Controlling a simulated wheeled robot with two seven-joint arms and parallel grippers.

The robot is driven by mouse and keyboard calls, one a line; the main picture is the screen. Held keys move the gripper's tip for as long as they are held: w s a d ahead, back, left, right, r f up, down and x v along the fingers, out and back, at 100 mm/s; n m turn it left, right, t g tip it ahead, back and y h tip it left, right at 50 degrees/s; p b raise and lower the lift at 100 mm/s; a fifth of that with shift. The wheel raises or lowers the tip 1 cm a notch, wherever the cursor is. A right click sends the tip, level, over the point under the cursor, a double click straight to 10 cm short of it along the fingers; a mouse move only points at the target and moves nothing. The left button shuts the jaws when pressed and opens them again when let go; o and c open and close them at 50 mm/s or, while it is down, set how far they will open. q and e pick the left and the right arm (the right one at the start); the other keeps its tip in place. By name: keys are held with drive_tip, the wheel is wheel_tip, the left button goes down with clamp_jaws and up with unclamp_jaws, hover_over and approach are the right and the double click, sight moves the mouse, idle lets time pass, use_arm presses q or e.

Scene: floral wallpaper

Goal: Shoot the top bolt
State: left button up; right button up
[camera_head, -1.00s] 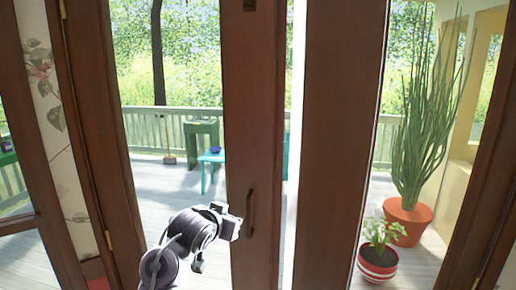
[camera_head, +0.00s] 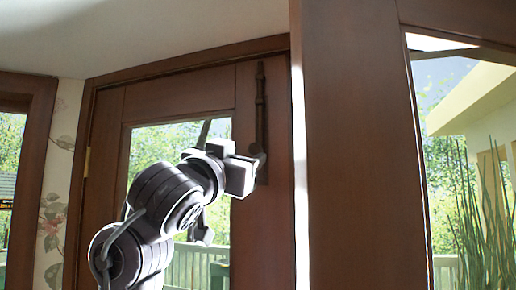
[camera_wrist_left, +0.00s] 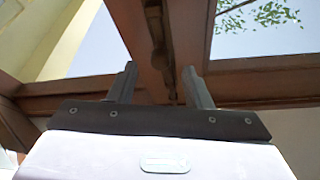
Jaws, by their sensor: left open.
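The top bolt (camera_head: 260,105) is a dark vertical metal bolt on the upper part of the brown wooden door (camera_head: 110,125), near its right edge. It also shows in the left wrist view (camera_wrist_left: 155,28), running down the door between the fingers. My left gripper (camera_head: 258,164) is at the lower end of the bolt in the head view. Its two dark fingers (camera_wrist_left: 160,85) stand apart in the wrist view, on either side of the bolt's line. I cannot tell whether they touch it. My right gripper is out of view.
A brown wooden post (camera_head: 360,150) stands just right of the door, with a bright strip along its edge. The door frame's top beam (camera_head: 190,68) and the pale ceiling (camera_head: 150,30) are above. A glass pane fills the door's middle.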

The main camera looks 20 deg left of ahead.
sight(252, 152)
use_arm(q)
drive_tip(key=p+x, duration=0.2)
drive_tip(key=x, duration=0.3)
drive_tip(key=shift+w+r+p, duration=0.1)
drive_tip(key=shift+w+p, duration=0.1)
drive_tip(key=shift+p, duration=0.2)
drive_tip(key=shift+w, duration=0.35)
drive_tip(key=shift+c, duration=0.7)
clamp_jaws()
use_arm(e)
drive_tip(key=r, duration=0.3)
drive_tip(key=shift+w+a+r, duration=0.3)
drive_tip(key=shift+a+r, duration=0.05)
